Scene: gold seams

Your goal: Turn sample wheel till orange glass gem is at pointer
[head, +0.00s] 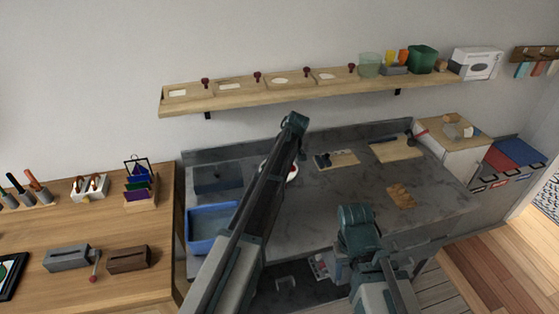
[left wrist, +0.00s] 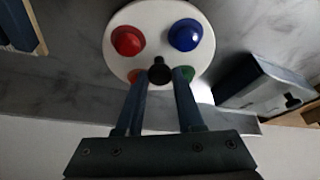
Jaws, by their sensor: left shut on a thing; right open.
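The sample wheel (left wrist: 157,17) is a white disc in the left wrist view. It carries a red gem (left wrist: 128,40), a blue gem (left wrist: 185,34), a green gem (left wrist: 203,91) and the orange glass gem (left wrist: 134,75); my fingers partly cover the orange and green ones. A black knob (left wrist: 159,71) stands at the wheel's middle. My left gripper (left wrist: 160,78) is shut on this knob, one finger on each side. In the head view my left arm covers most of the wheel (head: 292,176). I cannot make out the pointer. My right gripper (head: 335,268) is open, low before the counter, apart from the wheel.
The wheel stands on a grey stone counter (head: 330,205). A blue basin (head: 205,242) lies left of it. Boards (head: 396,147) and a cork piece (head: 400,196) lie to the right. A wooden shelf (head: 290,97) runs along the wall above. A wooden table (head: 100,220) adjoins at left.

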